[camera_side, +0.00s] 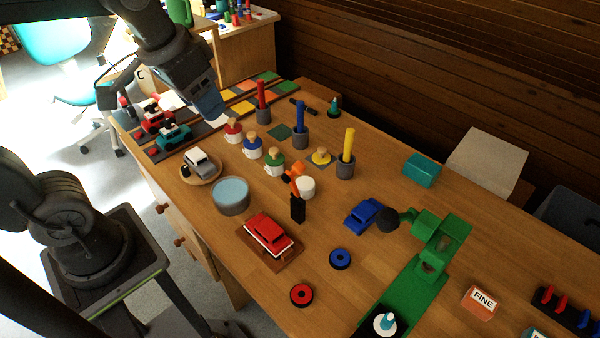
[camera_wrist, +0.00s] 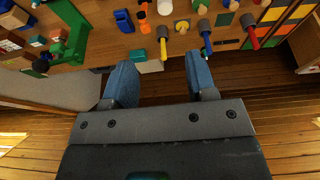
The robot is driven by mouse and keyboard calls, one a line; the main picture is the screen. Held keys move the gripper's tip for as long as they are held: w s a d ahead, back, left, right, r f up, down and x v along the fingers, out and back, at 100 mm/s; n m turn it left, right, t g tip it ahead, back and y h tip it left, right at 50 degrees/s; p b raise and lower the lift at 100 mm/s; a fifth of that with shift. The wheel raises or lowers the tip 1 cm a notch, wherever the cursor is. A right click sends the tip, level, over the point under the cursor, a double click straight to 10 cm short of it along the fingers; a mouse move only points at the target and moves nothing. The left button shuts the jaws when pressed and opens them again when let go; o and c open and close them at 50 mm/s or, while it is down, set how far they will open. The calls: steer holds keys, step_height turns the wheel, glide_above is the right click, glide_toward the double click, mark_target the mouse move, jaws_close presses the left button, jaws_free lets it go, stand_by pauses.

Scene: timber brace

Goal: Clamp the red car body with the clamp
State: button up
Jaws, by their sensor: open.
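The red car body (camera_side: 268,232) sits on a small wooden board near the middle front of the table in the side view. The green clamp (camera_side: 440,240) stands to its right, its round black pad (camera_side: 387,220) facing left. A blue car body (camera_side: 363,214) lies beside that pad; I cannot tell whether they touch. The clamp (camera_wrist: 72,35) also shows at upper left in the wrist view. My gripper (camera_side: 212,108) is above the far left of the table, away from both. In the wrist view its blue fingers (camera_wrist: 162,82) are apart with nothing held.
Peg figures and cups with coloured sticks (camera_side: 301,130) stand mid-table. A round blue-topped tub (camera_side: 230,195) and a white car on a round plate (camera_side: 200,165) are left of the red car. Red (camera_side: 301,295) and blue (camera_side: 341,259) rings lie in front. A teal block (camera_side: 420,170) sits behind.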

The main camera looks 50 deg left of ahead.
steer(key=w+d+g, duration=0.2)
steer(key=w+g, duration=0.1)
steer(key=w, duration=0.5)
steer(key=g, duration=0.5)
glide_toward(301, 161)
steer(key=x, duration=1)
steer(key=shift+f, duration=0.25)
steer(key=shift+c, duration=0.2)
jaws_close()
